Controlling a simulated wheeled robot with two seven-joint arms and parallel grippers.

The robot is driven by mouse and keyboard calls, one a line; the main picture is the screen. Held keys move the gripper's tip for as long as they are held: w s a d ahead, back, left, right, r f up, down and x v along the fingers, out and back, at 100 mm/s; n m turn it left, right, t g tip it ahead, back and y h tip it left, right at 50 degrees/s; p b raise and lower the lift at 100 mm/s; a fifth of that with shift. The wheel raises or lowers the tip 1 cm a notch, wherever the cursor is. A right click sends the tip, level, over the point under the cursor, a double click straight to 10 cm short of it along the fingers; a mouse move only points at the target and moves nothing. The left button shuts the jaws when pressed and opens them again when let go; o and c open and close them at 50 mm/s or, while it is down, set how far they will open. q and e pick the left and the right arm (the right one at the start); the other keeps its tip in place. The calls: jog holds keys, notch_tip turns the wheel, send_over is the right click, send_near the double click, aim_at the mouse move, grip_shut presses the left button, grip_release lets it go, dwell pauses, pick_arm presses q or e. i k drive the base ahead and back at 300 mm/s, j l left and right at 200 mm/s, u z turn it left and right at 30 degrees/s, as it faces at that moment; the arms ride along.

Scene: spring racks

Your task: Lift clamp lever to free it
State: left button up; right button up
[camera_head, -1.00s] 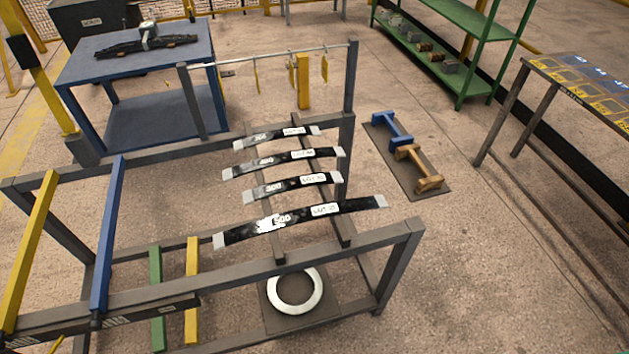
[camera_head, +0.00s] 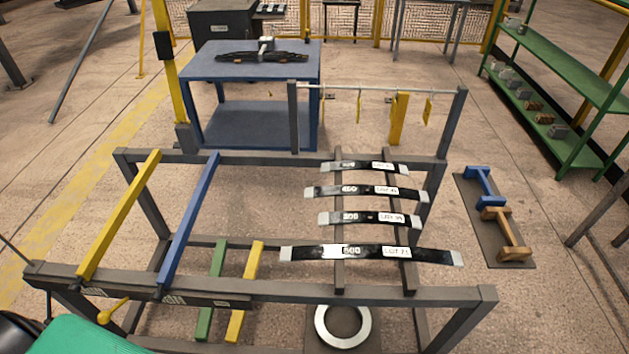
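A small yellow lever (camera_head: 114,310) with a round knob sticks out at the front left of the grey rack (camera_head: 330,291), below its front rail. It looks like the clamp lever, but what it clamps cannot be made out. A blue bar (camera_head: 190,215) and a yellow bar (camera_head: 120,213) lie across the rack near it. Neither of my grippers is in view. A green and black part, probably mine, shows at the bottom left corner, close to the lever.
Several black leaf springs (camera_head: 370,254) lie on the rack's right half. A blue table (camera_head: 195,68) behind holds another spring assembly (camera_head: 262,54). A mat (camera_head: 470,205) with blue and orange stands lies right. A white ring (camera_head: 343,340) sits low in front. Green shelving (camera_head: 553,62) stands back right.

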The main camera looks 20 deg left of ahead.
aim_at(49, 311)
jog(key=u, duration=2.65)
